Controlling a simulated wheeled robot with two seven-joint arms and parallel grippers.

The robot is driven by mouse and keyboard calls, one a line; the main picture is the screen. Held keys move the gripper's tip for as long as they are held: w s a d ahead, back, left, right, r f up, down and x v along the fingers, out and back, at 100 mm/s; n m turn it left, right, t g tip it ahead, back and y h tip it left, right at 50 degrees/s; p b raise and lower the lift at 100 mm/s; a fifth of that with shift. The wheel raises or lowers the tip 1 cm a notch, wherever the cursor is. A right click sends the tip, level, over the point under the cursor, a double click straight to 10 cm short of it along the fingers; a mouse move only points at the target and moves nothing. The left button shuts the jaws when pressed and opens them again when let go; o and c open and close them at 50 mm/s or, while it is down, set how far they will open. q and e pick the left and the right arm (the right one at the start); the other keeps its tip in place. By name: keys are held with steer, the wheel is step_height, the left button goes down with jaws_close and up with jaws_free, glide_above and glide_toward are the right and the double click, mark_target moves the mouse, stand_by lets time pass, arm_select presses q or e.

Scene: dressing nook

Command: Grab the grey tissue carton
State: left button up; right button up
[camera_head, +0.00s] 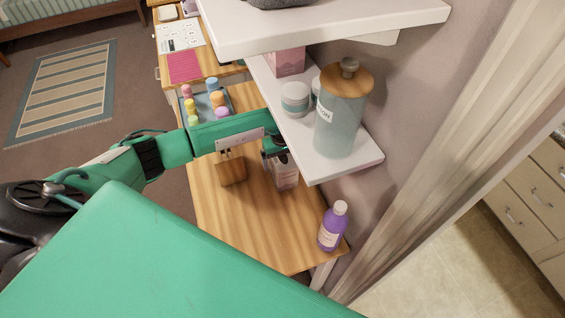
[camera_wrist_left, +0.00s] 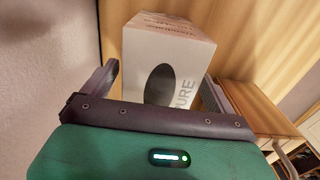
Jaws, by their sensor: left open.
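In the left wrist view a grey-white carton (camera_wrist_left: 168,62) with a dark oval and grey lettering stands just ahead of my left gripper (camera_wrist_left: 160,82). The gripper is open, with one finger on each side of the carton's lower part as pictured. I cannot tell whether either finger touches it. In the head view my left gripper (camera_head: 276,146) reaches over the wooden table, by the white shelf's edge. A pale pinkish thing with lettering (camera_head: 286,174) shows just below it; I cannot tell whether this is the same carton. My right gripper is not in view.
A purple bottle (camera_head: 332,228), wooden block (camera_head: 232,170) and tray of coloured bottles (camera_head: 207,101) stand on the table.

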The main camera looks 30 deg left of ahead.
arm_select(q)
steer(key=shift+f+p, duration=0.3)
steer(key=shift+f, duration=1.15)
steer(key=shift+c, duration=0.2)
steer(key=c, duration=1)
steer(key=shift+r, duration=0.1)
